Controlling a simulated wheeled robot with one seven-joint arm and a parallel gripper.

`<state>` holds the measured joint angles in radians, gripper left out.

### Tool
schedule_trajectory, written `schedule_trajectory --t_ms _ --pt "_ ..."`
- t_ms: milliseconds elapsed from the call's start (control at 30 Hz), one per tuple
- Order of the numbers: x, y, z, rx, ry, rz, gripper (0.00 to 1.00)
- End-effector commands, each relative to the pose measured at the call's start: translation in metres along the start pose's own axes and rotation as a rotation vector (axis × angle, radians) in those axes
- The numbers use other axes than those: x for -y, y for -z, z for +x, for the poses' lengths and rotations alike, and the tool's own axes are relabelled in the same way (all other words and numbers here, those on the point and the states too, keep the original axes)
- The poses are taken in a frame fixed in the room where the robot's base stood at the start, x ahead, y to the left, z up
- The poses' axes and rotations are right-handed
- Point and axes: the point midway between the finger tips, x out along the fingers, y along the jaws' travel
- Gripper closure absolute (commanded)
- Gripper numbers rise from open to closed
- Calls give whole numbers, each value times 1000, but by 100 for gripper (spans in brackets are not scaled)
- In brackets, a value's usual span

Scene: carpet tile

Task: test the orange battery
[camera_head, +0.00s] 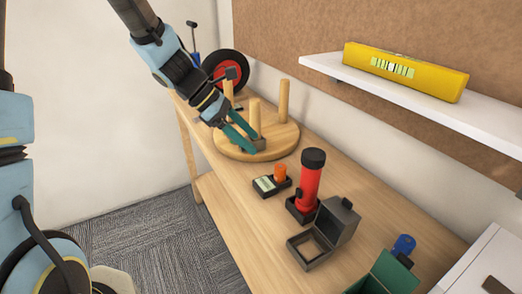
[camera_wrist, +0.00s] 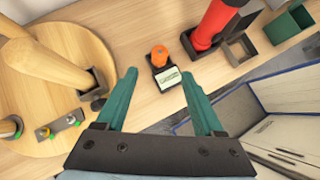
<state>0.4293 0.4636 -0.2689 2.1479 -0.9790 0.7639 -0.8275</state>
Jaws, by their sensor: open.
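The orange battery (camera_head: 280,172) stands upright at the back of a small black tester (camera_head: 268,190) with a pale display, on the wooden bench. In the wrist view the orange battery (camera_wrist: 159,54) appears seated in the tester's black base, behind the display (camera_wrist: 168,78). Whether it is fully down, I cannot tell. My gripper (camera_head: 247,137), with teal fingers, is open and empty over the round wooden board, left of and behind the tester. In the wrist view my gripper (camera_wrist: 158,77) has its fingers spread, with the tester seen beyond and between the tips. The display's reading is too small to read.
The round wooden board (camera_head: 228,148) carries several upright pegs. A red flashlight (camera_head: 308,186) stands right of the tester, then an open dark grey box (camera_head: 310,248) and a green box (camera_head: 388,274). A shelf (camera_head: 420,102) holds a yellow level (camera_head: 405,73). Bench before the tester is clear.

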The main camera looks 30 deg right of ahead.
Motion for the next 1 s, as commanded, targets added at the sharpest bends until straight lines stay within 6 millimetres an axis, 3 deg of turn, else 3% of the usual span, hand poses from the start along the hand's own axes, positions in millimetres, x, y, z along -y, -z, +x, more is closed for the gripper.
schedule_trajectory --t_ms 300,400,467,567,733,900,1000 --pt "0 0 -11 -1 1 1 30" --pt "4 12 -19 -34 -6 35 30" --pt "11 31 -33 -92 -14 100 30" --pt "34 84 -72 -254 -10 285 30" --pt "96 174 -151 -563 98 670 30" --pt "146 219 -200 -737 248 944 30" --pt "160 229 -211 -776 301 1024 30"
